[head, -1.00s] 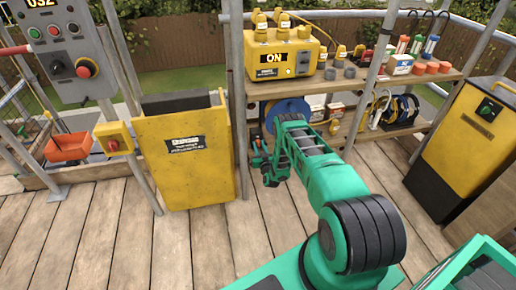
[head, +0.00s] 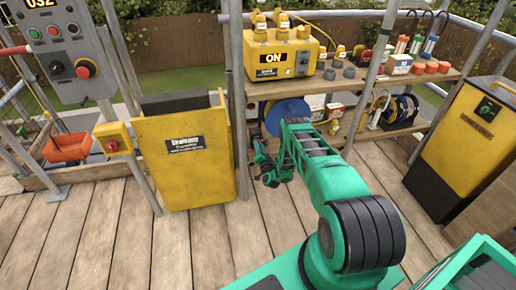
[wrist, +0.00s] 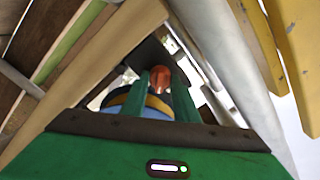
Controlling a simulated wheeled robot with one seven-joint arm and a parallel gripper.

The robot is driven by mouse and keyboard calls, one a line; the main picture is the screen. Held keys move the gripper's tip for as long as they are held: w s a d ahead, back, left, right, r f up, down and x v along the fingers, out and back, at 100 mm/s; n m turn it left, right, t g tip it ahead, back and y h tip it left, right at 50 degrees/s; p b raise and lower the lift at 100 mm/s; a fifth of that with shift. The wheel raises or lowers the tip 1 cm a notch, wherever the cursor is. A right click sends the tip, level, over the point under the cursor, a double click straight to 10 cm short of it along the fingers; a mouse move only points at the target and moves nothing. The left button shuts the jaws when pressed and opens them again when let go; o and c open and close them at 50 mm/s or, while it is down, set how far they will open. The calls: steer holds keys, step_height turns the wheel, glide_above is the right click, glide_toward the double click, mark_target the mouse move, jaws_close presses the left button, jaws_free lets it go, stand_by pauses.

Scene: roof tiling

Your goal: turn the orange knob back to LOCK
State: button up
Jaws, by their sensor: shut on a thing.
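The orange knob (wrist: 160,76) shows in the wrist view between the two green fingers of my gripper (wrist: 159,90). The fingers are shut on it, one on each side. Only its rounded upper part shows; its base and any LOCK marking are hidden, so I cannot read its setting. In the head view my gripper (head: 258,158) is low beside the grey upright post, in front of the lower shelf. The knob cannot be made out there.
A grey post (head: 237,100) stands close to my gripper, with a yellow bin (head: 190,175) to its left. A blue reel (head: 287,112) sits on the lower shelf behind my arm. A yellow ON box (head: 283,55) stands above. The plank floor in front is clear.

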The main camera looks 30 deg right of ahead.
steer(key=m, duration=0.6)
steer(key=shift+s+d+f+m, duration=0.1)
steer(key=shift+d+f+m, duration=0.05)
steer(key=shift+d+m, duration=0.25)
steer(key=shift+a+f+m, duration=0.1)
steer(key=shift+a+m, duration=0.05)
steer(key=shift+m, duration=0.55)
steer(key=shift+a+f, duration=0.1)
steer(key=o, duration=1)
steer(key=shift+o, duration=0.2)
steer(key=v, duration=1)
